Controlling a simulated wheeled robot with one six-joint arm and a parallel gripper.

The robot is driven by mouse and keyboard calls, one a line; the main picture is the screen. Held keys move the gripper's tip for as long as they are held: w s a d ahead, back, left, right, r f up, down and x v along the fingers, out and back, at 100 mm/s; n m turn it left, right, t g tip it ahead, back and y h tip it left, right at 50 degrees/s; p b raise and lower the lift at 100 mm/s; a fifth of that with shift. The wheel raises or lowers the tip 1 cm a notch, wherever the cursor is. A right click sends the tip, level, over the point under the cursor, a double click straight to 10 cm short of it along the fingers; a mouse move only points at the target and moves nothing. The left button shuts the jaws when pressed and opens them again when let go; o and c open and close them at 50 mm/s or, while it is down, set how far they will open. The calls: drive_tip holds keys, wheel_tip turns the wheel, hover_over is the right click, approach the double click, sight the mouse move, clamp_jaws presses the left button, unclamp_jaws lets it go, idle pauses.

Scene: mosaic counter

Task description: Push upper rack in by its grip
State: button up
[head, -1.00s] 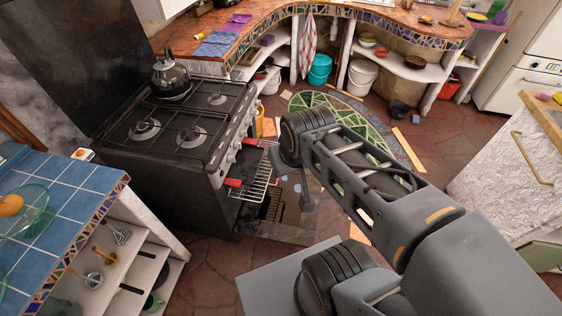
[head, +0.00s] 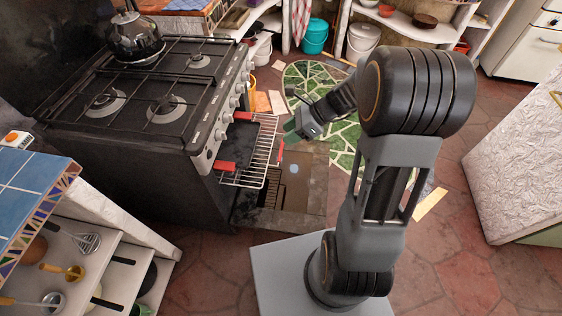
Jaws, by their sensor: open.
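The upper rack (head: 262,166) is a wire shelf sticking out of the front of the black stove (head: 150,125). Red pieces (head: 226,167) sit at its sides by the oven opening. A small red part (head: 281,149) shows at its outer edge and may be its grip. My gripper (head: 291,132) is open, just beyond and right of the rack's outer end, pointing toward the stove. Its fingers are small and dark here. I cannot tell whether they touch the red part.
The oven door (head: 300,205) lies lowered below the rack, with another grate (head: 271,192) visible under it. A blue-tiled counter with shelves (head: 120,240) stands at the left. A white cabinet (head: 520,170) is at the right. A kettle (head: 135,38) sits on the stove.

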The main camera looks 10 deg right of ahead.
drive_tip(key=w+d+f+m+t+y+b, duration=0.2)
drive_tip(key=w+f+m+b, duration=0.3)
drive_tip(key=f, duration=0.4)
drive_tip(key=w+d+f+m+t+y+b, duration=0.1)
drive_tip(key=w+d+f+m+t+b, duration=0.15)
drive_tip(key=f+m, duration=0.45)
drive_tip(key=m+t+h+b, duration=0.1)
drive_tip(key=m+t+b, duration=0.45)
drive_tip(key=m, duration=0.55)
approach(281, 149)
drive_tip(key=shift+f+b+x, duration=0.2)
drive_tip(key=shift+b+x, duration=0.75)
drive_tip(key=shift+x, duration=1.6)
drive_tip(key=shift+f+b+x, duration=0.2)
drive_tip(key=shift+b+x, duration=0.75)
drive_tip(key=shift+x, duration=1.55)
drive_tip(key=shift+d, duration=0.15)
clamp_jaws()
